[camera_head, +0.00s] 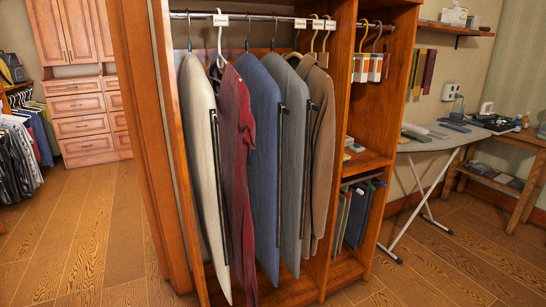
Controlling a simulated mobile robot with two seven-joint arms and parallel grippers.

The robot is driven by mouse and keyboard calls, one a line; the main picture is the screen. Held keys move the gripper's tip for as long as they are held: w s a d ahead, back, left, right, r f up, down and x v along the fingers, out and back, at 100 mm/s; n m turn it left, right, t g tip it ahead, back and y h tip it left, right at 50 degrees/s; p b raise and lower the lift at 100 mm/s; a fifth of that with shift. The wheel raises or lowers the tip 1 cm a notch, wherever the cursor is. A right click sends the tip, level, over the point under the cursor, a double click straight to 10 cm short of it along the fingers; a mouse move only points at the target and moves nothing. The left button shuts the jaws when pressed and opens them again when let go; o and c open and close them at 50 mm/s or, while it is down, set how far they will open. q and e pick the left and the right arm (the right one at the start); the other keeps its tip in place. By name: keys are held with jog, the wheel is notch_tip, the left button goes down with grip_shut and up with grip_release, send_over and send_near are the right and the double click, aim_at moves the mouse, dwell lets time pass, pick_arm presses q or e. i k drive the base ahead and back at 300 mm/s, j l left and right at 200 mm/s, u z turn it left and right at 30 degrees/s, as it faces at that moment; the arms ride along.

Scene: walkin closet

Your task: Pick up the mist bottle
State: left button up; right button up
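I cannot pick out the mist bottle for certain at this size. A small grey, translucent upright container (457,108) stands at the far end of the ironing board (432,141), against the wall. It may be a bottle, but its top is unclear. Small bottle-like items (521,120) also stand on the wooden side table (532,135) at the right edge. Neither of my grippers shows in this view.
An open wooden wardrobe (157,150) with hanging garments, among them a red one (236,150) and a blue one (266,160), fills the middle. The ironing board's white legs (427,205) spread over the floor at right. Wooden floor (75,235) is clear at left.

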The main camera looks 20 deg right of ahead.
aim_at(518, 121)
jog(key=i+l+z, duration=0.2)
jog(key=l+z, duration=0.2)
jog(key=i+l+z, duration=0.2)
jog(key=l+z, duration=0.2)
jog(key=i+l+z, duration=1.1)
jog(key=i, duration=0.3)
jog(key=i+z, duration=0.35)
jog(key=i, duration=3.25)
